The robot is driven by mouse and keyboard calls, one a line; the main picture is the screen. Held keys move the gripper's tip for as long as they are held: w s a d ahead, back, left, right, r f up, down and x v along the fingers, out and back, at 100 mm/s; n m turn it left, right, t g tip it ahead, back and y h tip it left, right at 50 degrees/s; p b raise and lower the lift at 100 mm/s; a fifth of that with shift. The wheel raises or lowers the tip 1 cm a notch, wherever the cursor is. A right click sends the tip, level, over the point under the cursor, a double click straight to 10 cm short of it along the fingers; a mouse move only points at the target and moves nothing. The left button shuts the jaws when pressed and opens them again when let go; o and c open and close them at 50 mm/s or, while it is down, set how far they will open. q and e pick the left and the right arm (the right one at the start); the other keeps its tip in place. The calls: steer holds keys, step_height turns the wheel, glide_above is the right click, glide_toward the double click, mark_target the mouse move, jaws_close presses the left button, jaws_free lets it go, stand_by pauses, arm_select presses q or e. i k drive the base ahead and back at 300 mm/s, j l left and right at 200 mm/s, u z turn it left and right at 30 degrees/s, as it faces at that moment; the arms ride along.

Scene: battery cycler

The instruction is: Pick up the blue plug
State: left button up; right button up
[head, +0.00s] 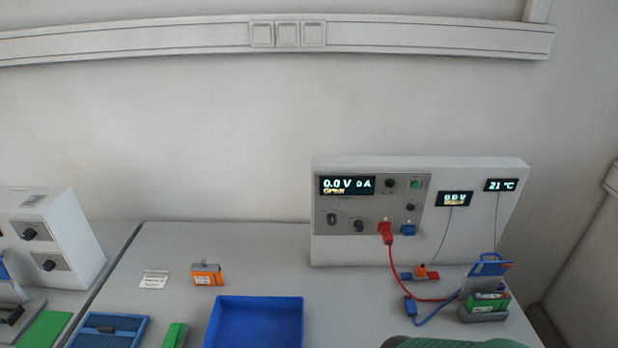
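The blue plug (410,306) lies on the table in front of the cycler panel. A blue cable (437,312) runs from it to the battery holder (485,312) at the right.
The holder carries a green and orange battery and a raised blue clamp (491,263). A blue tray (256,325) stands at the front centre. An orange battery (207,276) and a small label card (154,280) stand left. The table between tray and panel is clear.

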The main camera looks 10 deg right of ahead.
mark_target(411, 308)
steer(key=z, duration=1.25)
